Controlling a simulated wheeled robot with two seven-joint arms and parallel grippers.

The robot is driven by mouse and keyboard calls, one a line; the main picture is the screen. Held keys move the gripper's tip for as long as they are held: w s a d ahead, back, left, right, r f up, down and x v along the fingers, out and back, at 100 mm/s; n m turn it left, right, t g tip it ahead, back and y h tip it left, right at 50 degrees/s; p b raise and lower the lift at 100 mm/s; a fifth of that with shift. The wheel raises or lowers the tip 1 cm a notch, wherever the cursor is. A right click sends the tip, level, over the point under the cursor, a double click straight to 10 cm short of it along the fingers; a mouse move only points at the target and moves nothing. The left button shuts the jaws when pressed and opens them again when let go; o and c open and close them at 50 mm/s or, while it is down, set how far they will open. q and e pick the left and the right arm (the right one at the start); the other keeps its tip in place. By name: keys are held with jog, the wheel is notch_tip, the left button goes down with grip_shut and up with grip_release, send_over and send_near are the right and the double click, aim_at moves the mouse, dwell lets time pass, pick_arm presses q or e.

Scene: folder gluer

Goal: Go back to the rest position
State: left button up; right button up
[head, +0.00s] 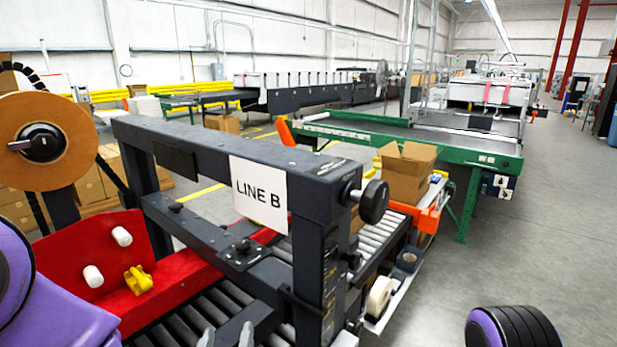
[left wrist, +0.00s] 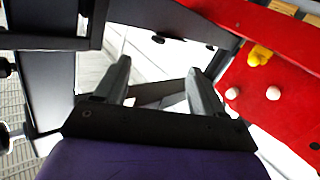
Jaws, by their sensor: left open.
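My left gripper (head: 226,337) shows only as two grey fingertips at the bottom edge of the head view, over the dark rollers of the taping machine. In the left wrist view my left gripper (left wrist: 159,72) has its two fingers well apart, with nothing between them. My right gripper is out of view; only a purple and black part of my right arm shows at the lower right of the head view.
The machine's dark frame (head: 236,153) with a "LINE B" sign (head: 260,194) stands close ahead. A red panel (head: 185,278) with white rollers is beside the left gripper. An open carton (head: 405,175) sits beyond. Grey floor (head: 560,230) is clear at right.

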pick_arm(q)
jog(key=s+a+f+n+g+y, duration=0.15)
jog(key=s+a+f+g, duration=0.25)
jog(key=f, duration=0.6)
jog(key=s+a+f+n+g+h, duration=0.15)
jog(key=s+a+f+g, duration=0.25)
jog(key=f, duration=0.7)
jog(key=s+a+f+g+y, duration=0.1)
jog(key=s+a+f+g, duration=0.1)
jog(key=s, duration=0.4)
jog(key=s+a+f+g, duration=0.1)
jog(key=s+a+f, duration=0.2)
jog(key=s+f, duration=0.2)
jog(key=s+a+f+n+g+y, duration=0.1)
jog(key=s+a+f+g, duration=0.1)
jog(key=s, duration=0.4)
jog(key=shift+s+a+f+g+y, duration=0.25)
jog(key=shift+s+f+g+y, duration=0.05)
jog(key=shift+f, duration=0.55)
